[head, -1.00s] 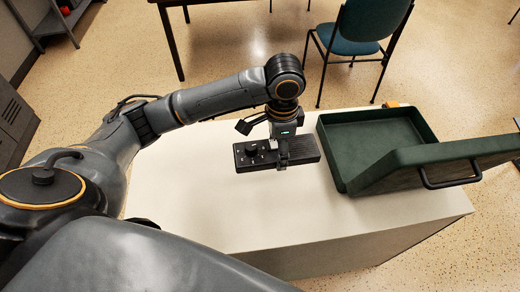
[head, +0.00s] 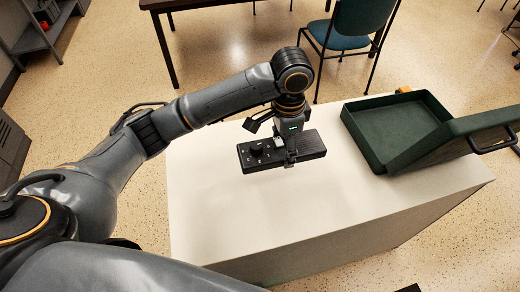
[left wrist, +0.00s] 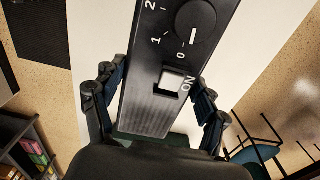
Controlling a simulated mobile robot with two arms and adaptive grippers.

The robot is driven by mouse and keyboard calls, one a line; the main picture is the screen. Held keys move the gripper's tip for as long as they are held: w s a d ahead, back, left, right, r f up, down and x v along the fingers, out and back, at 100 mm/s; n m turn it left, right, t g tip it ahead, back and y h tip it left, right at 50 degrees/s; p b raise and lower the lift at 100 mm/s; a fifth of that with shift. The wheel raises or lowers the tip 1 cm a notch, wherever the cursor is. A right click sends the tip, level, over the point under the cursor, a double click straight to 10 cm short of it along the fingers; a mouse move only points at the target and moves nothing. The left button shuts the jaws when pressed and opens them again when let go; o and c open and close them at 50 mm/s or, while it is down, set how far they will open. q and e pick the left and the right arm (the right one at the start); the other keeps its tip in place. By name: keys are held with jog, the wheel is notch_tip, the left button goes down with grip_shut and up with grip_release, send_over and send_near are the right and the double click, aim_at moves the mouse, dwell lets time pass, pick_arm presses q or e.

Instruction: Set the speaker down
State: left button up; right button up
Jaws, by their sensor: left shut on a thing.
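The speaker (head: 256,158) is a flat black bar with a round knob, a switch and a ribbed grille. My left gripper (head: 289,158) points down and is shut across its middle, over the white table. I cannot tell whether its underside touches the tabletop. In the left wrist view the speaker (left wrist: 150,115) runs between the two fingers of my left gripper (left wrist: 160,98), with its knob, numbers and ON switch facing the camera. My right gripper is out of view.
The white table (head: 235,215) is bare left of and in front of the speaker. An open green case (head: 395,130) stands on its right part, its lid leaning out to the right. A small orange thing (head: 403,90) shows behind it. A blue chair (head: 350,30) stands beyond.

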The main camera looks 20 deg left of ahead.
pick_arm(q)
jog(key=w+a+f, duration=0.1)
jog(key=a+f, duration=0.1)
jog(key=a, duration=0.1)
jog(key=w+a+f, duration=0.1)
jog(key=a+f, duration=0.2)
jog(key=a, duration=0.1)
jog(key=w+a+f, duration=0.1)
jog(key=a+f, duration=0.1)
jog(key=a, duration=0.2)
jog(key=shift+f, duration=0.25)
jog(key=shift+w+a+f, duration=0.1)
jog(key=shift+a+f, duration=0.25)
jog(key=shift+f, duration=0.1)
jog(key=f, duration=0.1)
jog(key=f+p, duration=0.1)
jog(key=f, duration=0.1)
jog(key=shift+w+a+f, duration=0.1)
jog(key=shift+a+f, duration=0.2)
jog(key=shift+a, duration=0.05)
jog(key=shift+f, duration=0.15)
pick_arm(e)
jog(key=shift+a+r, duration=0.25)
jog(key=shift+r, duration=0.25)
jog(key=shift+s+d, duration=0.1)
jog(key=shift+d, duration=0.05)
pick_arm(q)
jog(key=o, duration=1.7)
jog(key=shift+f, duration=0.15)
